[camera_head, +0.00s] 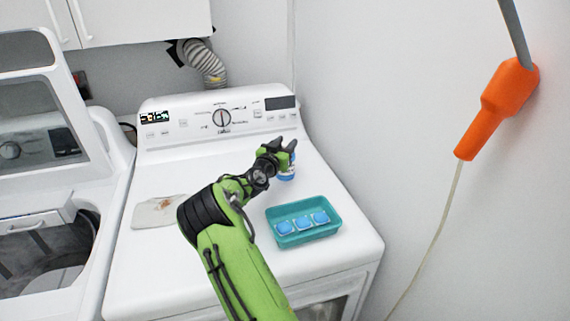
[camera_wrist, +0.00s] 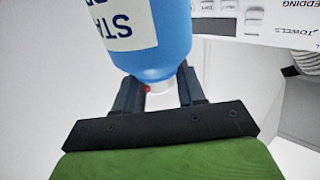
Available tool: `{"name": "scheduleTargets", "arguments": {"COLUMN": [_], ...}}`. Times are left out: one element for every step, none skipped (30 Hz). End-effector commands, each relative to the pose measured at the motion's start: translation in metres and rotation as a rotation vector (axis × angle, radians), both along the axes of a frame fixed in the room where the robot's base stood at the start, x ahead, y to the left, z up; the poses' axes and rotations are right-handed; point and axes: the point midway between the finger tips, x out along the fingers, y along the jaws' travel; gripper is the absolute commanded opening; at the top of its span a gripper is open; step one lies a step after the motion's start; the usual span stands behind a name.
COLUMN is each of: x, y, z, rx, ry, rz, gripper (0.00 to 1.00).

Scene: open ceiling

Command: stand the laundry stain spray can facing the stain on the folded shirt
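The spray can is blue with a white label. In the head view the can (camera_head: 287,174) shows just below my gripper (camera_head: 283,148), over the right part of the dryer top and partly hidden. In the wrist view the can (camera_wrist: 165,45) fills the top middle, its rounded end by my gripper (camera_wrist: 160,88). The two dark fingers stand apart, and the can hides their tips. I cannot tell whether they press on it, or whether it touches the dryer. The folded shirt (camera_head: 150,214) is pale with a brownish stain (camera_head: 168,201). It lies on the dryer's left, partly behind my arm.
A teal tray (camera_head: 292,240) with blue-and-white packs sits right of my arm on the white dryer (camera_head: 150,265). The control panel (camera_head: 220,117) stands behind. An open washer (camera_head: 45,180) is at left. An orange object (camera_head: 497,105) is by the right wall.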

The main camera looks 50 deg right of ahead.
Motion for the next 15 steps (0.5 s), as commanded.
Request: {"name": "scheduleTargets", "arguments": {"x": [0.0000,-0.0001,-0.0001,-0.0001,-0.0001,-0.0001,-0.0001,-0.0001,-0.0001,-0.0001,-0.0001,0.0000,0.0000,0.0000,0.0000], "y": [0.0001,0.0002,0.0002,0.0002,0.0002,0.0003,0.0003,0.0003,0.0003,0.0003,0.0004,0.0004,0.0004,0.0004,0.0004], "z": [0.0000,0.0001,0.0001,0.0001,0.0001,0.0001,0.0001,0.0000,0.0000,0.0000,0.0000,0.0000,0.0000,0.0000,0.0000], "rx": [0.000,0.000,0.000,0.000,0.000,0.000,0.000,0.000,0.000,0.000,0.000,0.000,0.000,0.000,0.000], "ry": [0.000,0.000,0.000,0.000,0.000,0.000,0.000,0.000,0.000,0.000,0.000,0.000,0.000,0.000,0.000], "rz": [0.000,0.000,0.000,0.000,0.000,0.000,0.000,0.000,0.000,0.000,0.000,0.000,0.000,0.000,0.000], "gripper": [0.31,0.26,0.20,0.16,0.11,0.05,0.00,0.00,0.00,0.00,0.00,0.00,0.00,0.00,0.00]}}
